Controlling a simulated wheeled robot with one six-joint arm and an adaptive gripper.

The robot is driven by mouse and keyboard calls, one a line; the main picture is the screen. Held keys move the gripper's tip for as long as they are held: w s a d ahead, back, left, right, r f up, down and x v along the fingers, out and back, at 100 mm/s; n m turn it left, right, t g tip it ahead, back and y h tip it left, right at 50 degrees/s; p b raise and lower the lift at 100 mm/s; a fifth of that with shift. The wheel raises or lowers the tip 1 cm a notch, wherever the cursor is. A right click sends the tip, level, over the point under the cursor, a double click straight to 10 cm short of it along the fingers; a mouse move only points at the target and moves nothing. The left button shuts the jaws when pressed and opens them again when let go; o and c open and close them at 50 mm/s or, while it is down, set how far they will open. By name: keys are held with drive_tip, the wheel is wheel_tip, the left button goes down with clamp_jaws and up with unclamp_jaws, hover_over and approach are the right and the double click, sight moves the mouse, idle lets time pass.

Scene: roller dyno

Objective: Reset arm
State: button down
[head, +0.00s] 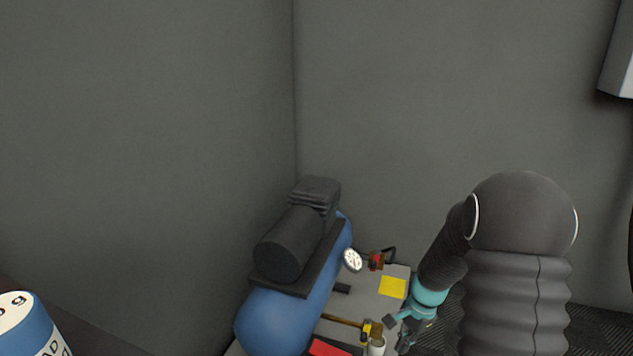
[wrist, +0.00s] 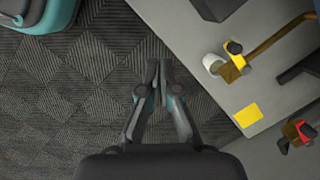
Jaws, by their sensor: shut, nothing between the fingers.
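My gripper (wrist: 158,80) is shut and empty in the wrist view, its fingertips together above the dark patterned floor (wrist: 75,95). It is beside the edge of a grey platform (wrist: 190,60). In the head view my dark arm bends down at the right, and my gripper (head: 405,330) shows small near the platform's right side. Part of the gripper is hard to make out there.
A blue compressor tank (head: 290,315) with a black motor stands on the platform in the corner. A gauge (head: 353,259), a red-and-black fitting (head: 376,262), a yellow square (head: 392,287) and a white-and-yellow part (wrist: 213,64) are near. A blue can (head: 35,330) is at lower left.

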drive_tip(key=s+a+r+n+t, duration=0.2)
drive_tip(key=s+r+n, duration=0.2)
drive_tip(key=s+r, duration=0.3)
drive_tip(key=s+a+r+n+t+h, duration=0.1)
drive_tip(key=s+r+n+t, duration=0.1)
drive_tip(key=s+r+n, duration=0.2)
drive_tip(key=s+a+r+n+t+h+p, duration=0.1)
drive_tip(key=s+r+n, duration=0.3)
drive_tip(key=s+r, duration=0.7)
wheel_tip(320, 180, up, 6)
drive_tip(key=shift+a+r+t, duration=0.1)
drive_tip(key=shift+a+t, duration=0.7)
